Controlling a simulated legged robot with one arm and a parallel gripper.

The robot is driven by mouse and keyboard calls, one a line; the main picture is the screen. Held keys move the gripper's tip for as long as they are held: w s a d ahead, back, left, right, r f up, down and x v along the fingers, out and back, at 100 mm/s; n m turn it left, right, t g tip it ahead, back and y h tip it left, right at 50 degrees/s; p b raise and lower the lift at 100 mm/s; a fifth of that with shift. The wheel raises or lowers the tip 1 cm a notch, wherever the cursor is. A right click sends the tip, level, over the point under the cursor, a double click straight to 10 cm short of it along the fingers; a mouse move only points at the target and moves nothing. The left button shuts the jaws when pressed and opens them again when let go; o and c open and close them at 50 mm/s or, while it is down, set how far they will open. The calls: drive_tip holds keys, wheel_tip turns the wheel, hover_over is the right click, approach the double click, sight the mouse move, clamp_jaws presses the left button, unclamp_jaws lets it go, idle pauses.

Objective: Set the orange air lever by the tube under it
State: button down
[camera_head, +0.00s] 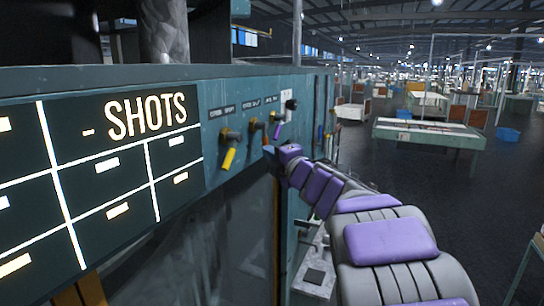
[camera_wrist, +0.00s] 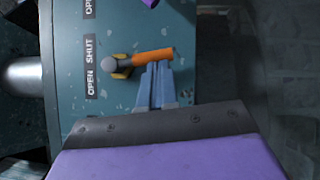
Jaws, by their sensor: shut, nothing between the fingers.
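The orange lever (camera_wrist: 152,57) lies across the wrist view, reaching right from its brass-coloured pivot on the teal panel. In the head view the orange lever (camera_head: 265,137) points downward from its fitting, partly close behind my gripper. My gripper (camera_wrist: 157,68) has its blue fingers together with nothing between them. Their tips are right beside the lever's lower edge in the wrist view; whether they touch cannot be told. My gripper also shows in the head view (camera_head: 269,150). "OPEN" and "SHUT" labels (camera_wrist: 90,66) sit beside the pivot. I cannot make out the tube under the lever clearly.
A yellow lever (camera_head: 229,158) is left of the orange one, and a purple lever (camera_head: 277,131) is right of it. A dark board marked "SHOTS" (camera_head: 146,117) fills the panel's left. A table (camera_head: 427,132) stands farther right, with open floor around it.

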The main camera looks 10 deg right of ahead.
drive_tip(key=shift+w+a, duration=0.1)
drive_tip(key=shift+a, duration=0.5)
drive_tip(key=shift+w+d+f+n+b, duration=0.1)
drive_tip(key=shift+w+d+n+b, duration=0.1)
drive_tip(key=shift+d+b, duration=0.3)
drive_tip(key=shift+w+d+f+n+b, duration=0.1)
drive_tip(key=shift+d+n+b, duration=0.1)
drive_tip(key=shift+b, duration=0.45)
drive_tip(key=shift+a+t+b, duration=0.1)
drive_tip(key=shift+t+b, duration=0.2)
drive_tip(key=shift+b, duration=0.2)
